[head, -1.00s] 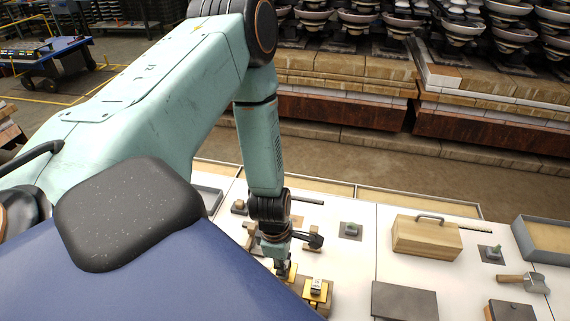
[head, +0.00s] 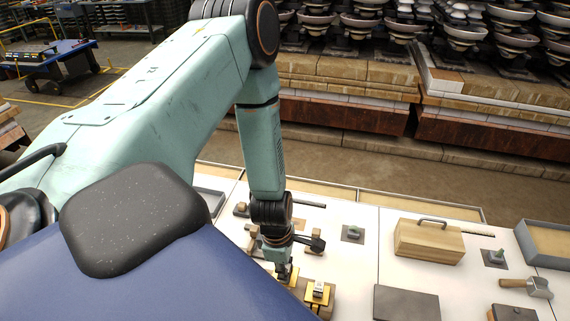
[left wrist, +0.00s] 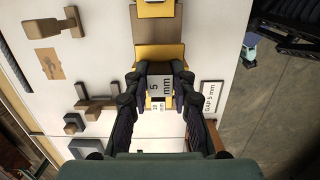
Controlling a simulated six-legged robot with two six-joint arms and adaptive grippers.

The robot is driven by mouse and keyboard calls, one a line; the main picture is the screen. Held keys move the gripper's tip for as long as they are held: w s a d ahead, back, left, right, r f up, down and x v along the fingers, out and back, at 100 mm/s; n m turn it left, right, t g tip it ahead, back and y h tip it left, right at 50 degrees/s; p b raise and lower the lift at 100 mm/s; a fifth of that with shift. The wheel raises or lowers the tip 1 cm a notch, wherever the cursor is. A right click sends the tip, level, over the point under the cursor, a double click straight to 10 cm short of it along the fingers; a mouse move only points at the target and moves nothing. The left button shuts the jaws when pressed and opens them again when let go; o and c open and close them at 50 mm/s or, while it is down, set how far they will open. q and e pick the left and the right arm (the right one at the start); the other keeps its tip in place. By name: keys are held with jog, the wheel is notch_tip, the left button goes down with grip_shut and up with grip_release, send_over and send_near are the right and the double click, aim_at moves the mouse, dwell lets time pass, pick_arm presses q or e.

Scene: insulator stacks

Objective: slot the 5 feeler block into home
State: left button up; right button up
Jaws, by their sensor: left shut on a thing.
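The 5 feeler block (left wrist: 160,86), marked "5 mm", sits between the fingers of my left gripper (left wrist: 160,80) in the left wrist view. The gripper is shut on it, over yellow pieces on a wooden base. A smaller label reading "10" (left wrist: 157,105) shows just below it. In the head view my left gripper (head: 284,277) points down at the table's near edge, and the block is too small to make out. Whether the block touches what lies under it, I cannot tell. My right gripper is not in view.
A yellow piece with a pale labelled block (head: 319,289) stands just right of the gripper. A "GAP 5 mm" plate (left wrist: 211,98) lies beside the fingers. A wooden box with a handle (head: 428,241), a dark plate (head: 406,303) and a scoop (head: 538,287) lie farther right.

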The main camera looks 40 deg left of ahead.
pick_arm(q)
jog(key=shift+w+f, duration=0.1)
jog(key=shift+w, duration=0.25)
jog(key=shift+a, duration=0.1)
jog(key=shift+s, duration=0.2)
jog(key=shift+w+f+b, duration=0.2)
jog(key=shift+w+b, duration=0.05)
jog(key=shift+b, duration=0.1)
jog(key=shift+f, duration=0.1)
jog(key=shift+s+f+b, duration=0.15)
jog(key=shift+s+b, duration=0.05)
jog(key=shift+b, duration=0.2)
jog(key=shift+f, duration=0.1)
